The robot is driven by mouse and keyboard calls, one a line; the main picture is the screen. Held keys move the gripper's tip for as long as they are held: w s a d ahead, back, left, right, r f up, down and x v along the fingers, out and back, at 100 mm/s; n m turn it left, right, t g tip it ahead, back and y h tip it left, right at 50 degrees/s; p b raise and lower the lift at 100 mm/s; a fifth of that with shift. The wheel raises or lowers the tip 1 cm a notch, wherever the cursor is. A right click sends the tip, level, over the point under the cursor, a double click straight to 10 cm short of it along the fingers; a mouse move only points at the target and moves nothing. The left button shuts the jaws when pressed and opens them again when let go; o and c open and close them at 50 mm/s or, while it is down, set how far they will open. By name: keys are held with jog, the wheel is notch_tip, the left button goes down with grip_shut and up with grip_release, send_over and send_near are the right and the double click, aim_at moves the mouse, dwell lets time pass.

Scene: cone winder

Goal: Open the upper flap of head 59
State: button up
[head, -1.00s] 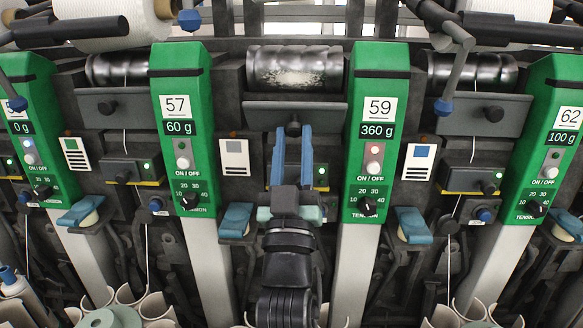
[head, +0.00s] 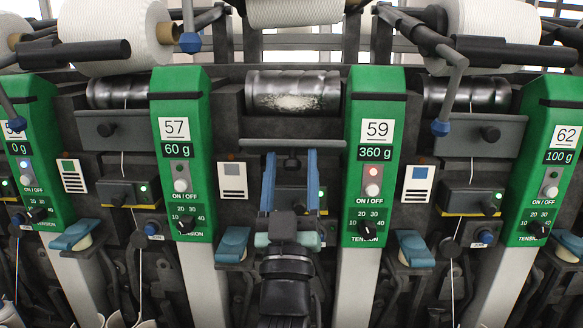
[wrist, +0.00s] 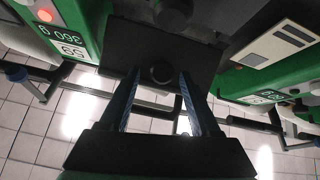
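The upper flap (head: 250,146) of head 59 is a dark grey plate left of the green column (head: 376,105) marked 59. Its top edge sits lower and farther from the drum than on the neighbouring flaps, so it looks tilted outward. Its round knob (head: 291,163) is dark. My gripper (head: 291,156) is open, with one blue finger on each side of the knob. In the wrist view, the flap (wrist: 205,55) fills the upper middle and its knob (wrist: 162,73) lies between the fingertips (wrist: 160,76), with gaps on both sides.
The grooved drum (head: 293,92) is exposed above the flap, with a yarn cone (head: 290,11) over it. The neighbouring flaps (head: 82,129) (head: 470,135) stand upright. Green columns flank the gripper, with a label plate (head: 232,181) at its left.

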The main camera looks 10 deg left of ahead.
jog(key=b+v, duration=0.1)
jog(key=v, duration=0.6)
jog(key=shift+s+f, duration=0.15)
jog(key=shift+s, duration=0.05)
dwell(0.8)
jog(key=s+d+r+m+t+h, duration=0.1)
jog(key=s+d+r+m+h, duration=0.1)
jog(key=s+d+r, duration=0.45)
jog(key=s+d+r+m+h, duration=0.15)
jog(key=s+r, duration=0.25)
jog(key=r, duration=0.5)
jog(key=s+d+r+m+t+h, duration=0.1)
jog(key=s+d+r+h, duration=0.15)
jog(key=s+r, duration=0.4)
notch_tip(320, 180, up, 21)
jog(key=w+p, duration=0.2)
jog(key=p, duration=1.7)
jog(key=shift+w+f+y+p, duration=0.2)
jog(key=shift+w+y+p, duration=0.05)
jog(key=shift+y+p, duration=0.05)
jog(key=shift+d+f, duration=0.1)
jog(key=shift+d, duration=0.05)
